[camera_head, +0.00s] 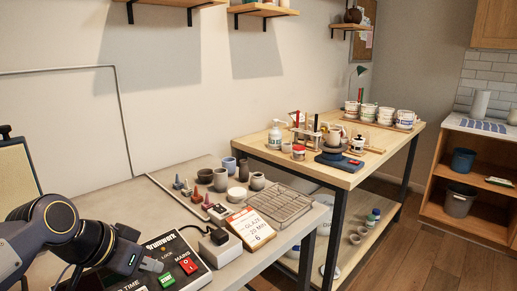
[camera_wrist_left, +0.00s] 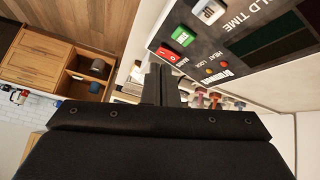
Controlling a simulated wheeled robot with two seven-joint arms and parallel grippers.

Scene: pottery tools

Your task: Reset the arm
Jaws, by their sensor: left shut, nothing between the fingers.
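My left arm comes in from the left in the head view, and its gripper (camera_head: 152,265) is shut and empty. It is beside the black control box (camera_head: 205,275), close over its left part. The box carries a red MAINS switch (camera_head: 187,265) and a green switch (camera_head: 167,281). In the wrist view the shut fingers (camera_wrist_left: 160,82) point toward the red switch (camera_wrist_left: 168,53) and the green switch (camera_wrist_left: 183,36). I cannot tell whether the fingertips touch the box. My right gripper is in neither view.
A white plug block (camera_head: 220,250) and a glaze card (camera_head: 250,228) stand right of the box. Behind them are a wire rack (camera_head: 280,206), several small pots and coloured cones. A wooden table (camera_head: 345,178) with tubs stands farther right. Shelves hang on the wall above.

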